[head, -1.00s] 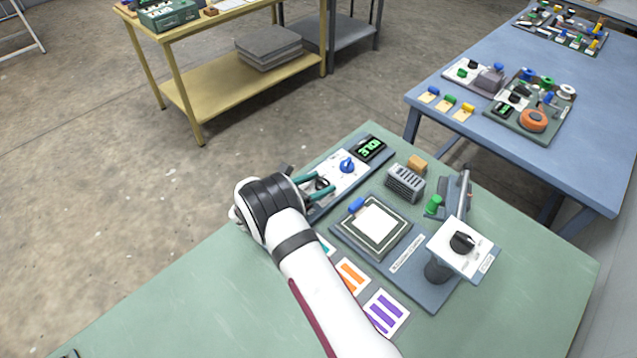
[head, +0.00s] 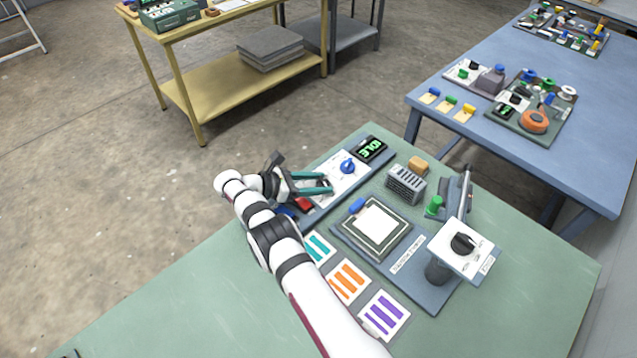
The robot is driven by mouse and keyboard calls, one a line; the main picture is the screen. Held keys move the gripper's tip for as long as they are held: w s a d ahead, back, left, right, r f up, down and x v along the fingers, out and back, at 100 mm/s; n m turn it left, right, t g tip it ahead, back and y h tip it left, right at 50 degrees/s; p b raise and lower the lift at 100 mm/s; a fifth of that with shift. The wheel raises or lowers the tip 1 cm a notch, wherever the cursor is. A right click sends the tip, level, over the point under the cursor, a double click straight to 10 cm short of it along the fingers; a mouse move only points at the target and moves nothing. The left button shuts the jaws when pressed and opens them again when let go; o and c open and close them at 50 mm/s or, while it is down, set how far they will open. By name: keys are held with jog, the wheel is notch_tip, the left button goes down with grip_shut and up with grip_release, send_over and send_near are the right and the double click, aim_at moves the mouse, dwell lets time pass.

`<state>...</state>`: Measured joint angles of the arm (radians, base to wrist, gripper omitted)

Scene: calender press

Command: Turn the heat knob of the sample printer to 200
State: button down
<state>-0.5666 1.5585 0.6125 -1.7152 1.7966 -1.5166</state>
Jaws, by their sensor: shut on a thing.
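A long dark control panel (head: 322,204) with a white face lies at the bench's left edge. Its small display (head: 371,149) shows green characters that seem to read IDLE. A blue knob (head: 347,166) stands on the white face, just beyond my fingertips. My gripper (head: 329,184) is low over the panel's near part, its teal fingers shut on a dark knob there, which they mostly hide. A second black knob (head: 462,243) stands on a raised white plate at the right, apart from my gripper. No scale numbers are readable, and I cannot tell which knob is marked for heat.
A red button (head: 303,204) sits just below my fingers. Colour-striped cards (head: 348,281) lie in front. The bench's front left is clear.

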dwell(0.3)
jog(key=shift+c, duration=1.6)
grip_release()
jog(key=v, duration=0.7)
jog(key=shift+a+r, duration=0.2)
